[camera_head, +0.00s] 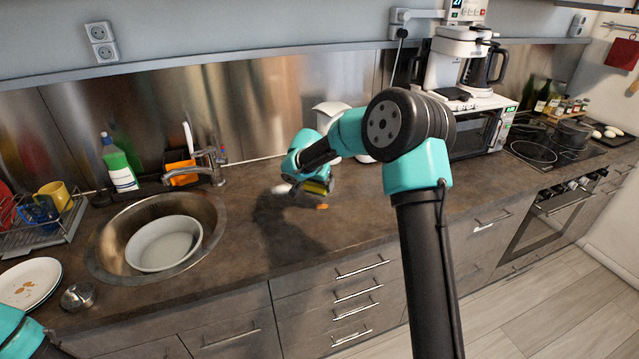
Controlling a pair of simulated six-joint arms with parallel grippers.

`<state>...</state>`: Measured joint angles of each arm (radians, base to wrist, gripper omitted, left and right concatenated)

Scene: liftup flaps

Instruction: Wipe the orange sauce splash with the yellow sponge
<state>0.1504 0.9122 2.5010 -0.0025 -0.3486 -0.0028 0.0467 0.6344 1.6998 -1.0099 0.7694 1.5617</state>
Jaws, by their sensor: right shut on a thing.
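My right gripper (307,187) is low over the brown countertop, in the middle of the view, with its arm coming in from the right. It is shut on the yellow sponge (318,187), of which only a part shows; my gripper and wrist hide the rest. A small orange sauce splash (322,206) lies on the countertop just in front of the sponge. I cannot tell whether the sponge touches the counter. Of my left arm only a link shows at the bottom left corner; its gripper is out of view.
The sink (206,232) with a white bowl (164,243) is to the left. A tap (205,169) and a green-and-white bottle (119,162) stand behind it. A white container (328,113) is behind my gripper. A microwave (482,130) stands right. Counter (255,250) in front of the splash is clear.

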